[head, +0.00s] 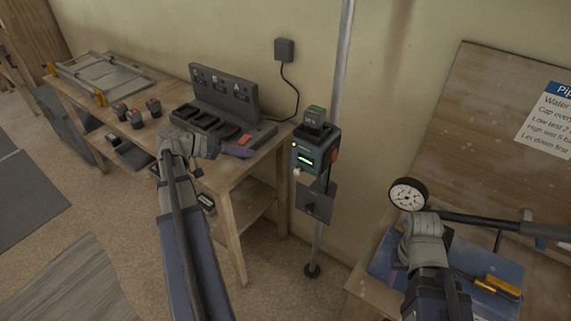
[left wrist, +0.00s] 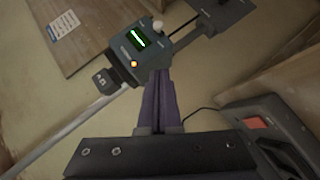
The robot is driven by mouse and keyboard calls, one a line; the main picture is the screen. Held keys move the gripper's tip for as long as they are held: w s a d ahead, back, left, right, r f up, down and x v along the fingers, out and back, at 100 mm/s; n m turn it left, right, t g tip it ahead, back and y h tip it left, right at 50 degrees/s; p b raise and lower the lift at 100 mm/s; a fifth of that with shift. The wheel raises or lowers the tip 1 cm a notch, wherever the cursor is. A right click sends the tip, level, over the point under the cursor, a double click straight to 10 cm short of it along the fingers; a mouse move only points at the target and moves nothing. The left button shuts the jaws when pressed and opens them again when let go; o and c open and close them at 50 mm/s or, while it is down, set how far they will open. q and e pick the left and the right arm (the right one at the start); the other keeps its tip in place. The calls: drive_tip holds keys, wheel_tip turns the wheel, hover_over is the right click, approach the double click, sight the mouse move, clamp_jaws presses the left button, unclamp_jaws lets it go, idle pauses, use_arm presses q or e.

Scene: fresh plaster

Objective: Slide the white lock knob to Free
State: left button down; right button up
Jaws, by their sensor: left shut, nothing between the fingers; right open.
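The dark lock box (head: 322,148) is on the metal pole and has a lit green display (head: 305,162). Its white knob (head: 297,171) sits low on the front face; it also shows in the left wrist view (left wrist: 157,27), beside the display. The lettering by the knob is too small to read. My left gripper (head: 250,154) is shut and empty, left of the box with a gap between. In the left wrist view its purple fingers (left wrist: 155,85) point at the box, away from the knob. My right gripper (head: 447,237) is at the lower right, mostly hidden by its own wrist.
A wooden bench (head: 232,180) at left holds a black charger rack (head: 225,90) and several small battery-like blocks (head: 136,118). A grey plate (head: 316,203) hangs below the box.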

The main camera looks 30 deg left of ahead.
idle(0.3)
use_arm(q)
drive_tip(key=b, duration=0.6)
approach(298, 169)
drive_tip(key=w, duration=0.1)
drive_tip(key=w+d+f, duration=0.1)
drive_tip(key=w, duration=0.1)
drive_tip(key=shift+w+d+f, duration=0.2)
drive_tip(key=shift+w+d, duration=0.1)
drive_tip(key=shift+d, duration=0.1)
use_arm(e)
wheel_tip(298, 169, down, 6)
drive_tip(key=shift+r, duration=0.25)
use_arm(q)
drive_tip(key=shift+d+f, duration=0.3)
drive_tip(key=shift+d, duration=0.35)
use_arm(e)
drive_tip(key=shift+f, duration=0.35)
use_arm(q)
drive_tip(key=d, duration=0.2)
drive_tip(key=shift+s+d, duration=0.15)
drive_tip(key=shift+d, duration=0.25)
drive_tip(key=shift+r, duration=0.1)
use_arm(e)
drive_tip(key=shift+r, duration=0.1)
